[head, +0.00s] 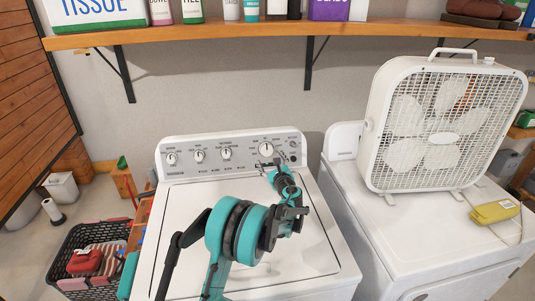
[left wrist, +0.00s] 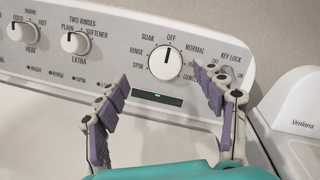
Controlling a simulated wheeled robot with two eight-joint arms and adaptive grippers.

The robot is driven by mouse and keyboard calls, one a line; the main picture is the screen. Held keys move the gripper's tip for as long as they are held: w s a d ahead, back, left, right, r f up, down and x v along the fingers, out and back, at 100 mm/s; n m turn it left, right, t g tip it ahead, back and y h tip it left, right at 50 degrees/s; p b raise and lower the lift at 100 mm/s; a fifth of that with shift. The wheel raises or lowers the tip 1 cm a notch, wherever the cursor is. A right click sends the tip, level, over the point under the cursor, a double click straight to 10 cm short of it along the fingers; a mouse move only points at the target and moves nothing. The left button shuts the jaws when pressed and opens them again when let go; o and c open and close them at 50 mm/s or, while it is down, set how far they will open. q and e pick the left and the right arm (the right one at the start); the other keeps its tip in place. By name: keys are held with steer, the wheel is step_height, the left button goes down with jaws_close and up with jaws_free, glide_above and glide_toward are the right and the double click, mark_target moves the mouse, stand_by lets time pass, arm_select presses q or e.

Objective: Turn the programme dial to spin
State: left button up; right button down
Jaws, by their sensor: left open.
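The programme dial (head: 266,149) is a round white knob at the right of the washer's grey control panel (head: 185,150). In the left wrist view the dial (left wrist: 166,62) has a dark mark pointing up, about at OFF. My left gripper (head: 276,174) is open and empty just in front of and below the dial. In the left wrist view its fingers (left wrist: 163,82) spread to either side of the dial, apart from it. My right gripper is not in view.
Smaller knobs (head: 198,155) sit left on the panel; a key lock (left wrist: 222,72) is close right of the dial. A box fan (head: 440,130) and yellow object (head: 494,211) stand on the neighbouring machine (head: 400,235). A wooden shelf (head: 210,35) runs above. A basket (head: 75,245) stands left.

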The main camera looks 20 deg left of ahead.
mark_target(267, 151)
arm_select(q)
steer(key=w+a, duration=0.1)
steer(key=w, duration=0.1)
steer(key=w+a+f+m+b, duration=0.1)
steer(key=w+a, duration=0.1)
steer(key=w, duration=0.1)
steer(key=w+a+f+m, duration=0.1)
steer(key=w+a, duration=0.1)
steer(key=w, duration=0.1)
steer(key=shift+f+t+b, duration=0.1)
steer(key=shift+t+b, duration=0.3)
steer(key=shift+s, duration=0.1)
steer(key=c, duration=1.2)
